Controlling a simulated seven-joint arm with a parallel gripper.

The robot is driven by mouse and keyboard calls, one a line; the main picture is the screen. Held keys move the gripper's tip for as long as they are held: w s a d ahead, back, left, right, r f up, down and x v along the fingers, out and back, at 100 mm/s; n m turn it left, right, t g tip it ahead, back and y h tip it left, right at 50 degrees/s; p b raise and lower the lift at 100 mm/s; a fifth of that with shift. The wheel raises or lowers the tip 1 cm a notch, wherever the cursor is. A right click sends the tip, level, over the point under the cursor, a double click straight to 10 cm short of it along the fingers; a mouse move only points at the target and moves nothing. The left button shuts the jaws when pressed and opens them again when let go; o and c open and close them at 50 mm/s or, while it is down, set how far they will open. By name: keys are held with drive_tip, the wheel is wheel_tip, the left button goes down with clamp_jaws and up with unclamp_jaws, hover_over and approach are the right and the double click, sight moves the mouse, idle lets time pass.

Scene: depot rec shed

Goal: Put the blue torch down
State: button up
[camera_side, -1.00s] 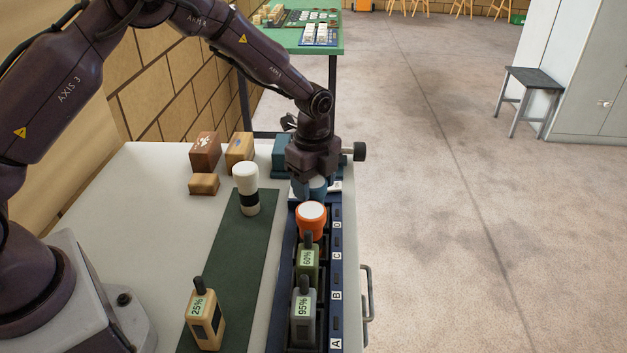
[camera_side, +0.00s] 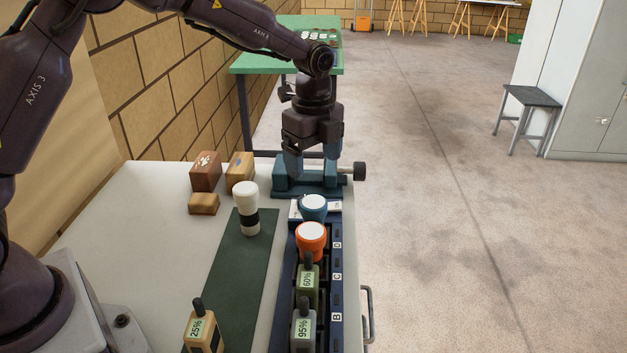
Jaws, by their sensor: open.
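The blue torch (camera_side: 313,208) has a white lens face turned up and stands upright at the far end of the dark blue rack (camera_side: 337,300), just beyond the orange torch (camera_side: 310,240). Its lower body is hidden behind the orange torch. My gripper (camera_side: 311,174) is open and empty, pointing down, and appears above the blue torch with a gap between them. The blue vise (camera_side: 290,184) shows behind the fingers.
Two radios, green (camera_side: 307,283) and grey (camera_side: 302,330), stand in the nearer rack slots. A white torch (camera_side: 246,210) and a tan radio (camera_side: 203,330) stand on the green mat (camera_side: 240,280). Wooden blocks (camera_side: 205,172) sit at the back left.

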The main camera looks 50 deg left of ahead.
drive_tip(key=s+a+r+n+t, duration=0.25)
drive_tip(key=s+r+n, duration=0.55)
drive_tip(key=s+r, duration=0.5)
drive_tip(key=s+r+n+t, duration=0.1)
drive_tip(key=s+n+t, duration=0.2)
drive_tip(key=s+n, duration=0.7)
drive_tip(key=s, duration=0.4)
drive_tip(key=shift+s+a+r, duration=0.15)
drive_tip(key=shift+s, duration=0.25)
idle(0.7)
